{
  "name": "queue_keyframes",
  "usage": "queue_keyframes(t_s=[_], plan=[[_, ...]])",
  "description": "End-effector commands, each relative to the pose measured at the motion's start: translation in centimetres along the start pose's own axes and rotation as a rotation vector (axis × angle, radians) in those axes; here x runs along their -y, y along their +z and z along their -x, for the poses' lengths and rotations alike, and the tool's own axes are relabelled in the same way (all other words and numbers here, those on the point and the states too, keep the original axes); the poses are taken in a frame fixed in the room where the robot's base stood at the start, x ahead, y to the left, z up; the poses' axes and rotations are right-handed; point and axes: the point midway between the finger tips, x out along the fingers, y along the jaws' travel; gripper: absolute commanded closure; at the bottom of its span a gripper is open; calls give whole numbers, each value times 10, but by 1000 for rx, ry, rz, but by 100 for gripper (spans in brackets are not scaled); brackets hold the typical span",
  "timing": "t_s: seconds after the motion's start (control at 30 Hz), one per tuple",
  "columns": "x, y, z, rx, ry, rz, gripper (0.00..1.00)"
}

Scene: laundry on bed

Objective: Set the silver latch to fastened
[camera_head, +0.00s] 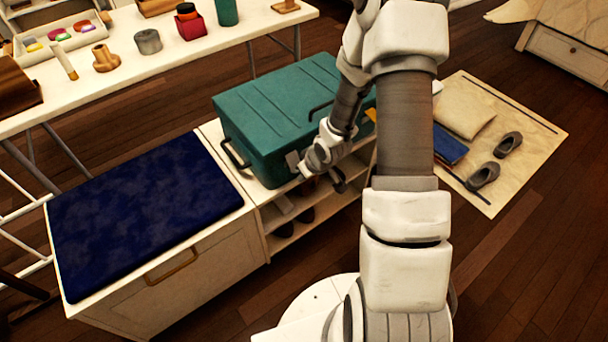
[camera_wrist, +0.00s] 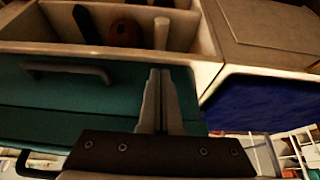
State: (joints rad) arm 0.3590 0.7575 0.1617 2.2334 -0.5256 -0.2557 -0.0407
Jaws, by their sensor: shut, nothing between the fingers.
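A teal case (camera_head: 270,110) lies closed on a low shelf bench. A small silver-grey plate on its front face, near the left corner, looks like the silver latch (camera_head: 292,160). Its setting is too small to tell. My gripper (camera_head: 304,171) is shut and empty, right beside this plate; I cannot tell if they touch. In the wrist view my gripper's fingers (camera_wrist: 160,75) are together in front of the teal case (camera_wrist: 110,105), near its edge by the shelf. The latch is not clear there and may be hidden by the fingers.
A dark handle (camera_wrist: 68,70) is on the case front. The shelf bench (camera_wrist: 205,72) has open compartments holding shoes. A blue cushion (camera_head: 140,210) tops the cabinet at left. A white table (camera_head: 115,85) with small items stands behind. A mat (camera_head: 525,150) with shoes lies right.

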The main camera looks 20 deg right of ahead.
Motion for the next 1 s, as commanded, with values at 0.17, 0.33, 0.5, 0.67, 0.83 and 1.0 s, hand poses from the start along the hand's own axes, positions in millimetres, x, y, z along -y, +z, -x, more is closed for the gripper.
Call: queue_keyframes(t_s=[0.17,0.33,0.5,0.67,0.83,1.0], plan=[[0,-3,6,0,0,0,100],[0,-6,14,0,0,0,100],[0,-7,15,0,0,0,100],[0,-7,14,0,0,0,100],[0,-8,15,0,0,0,100],[1,-11,18,0,0,0,100]])
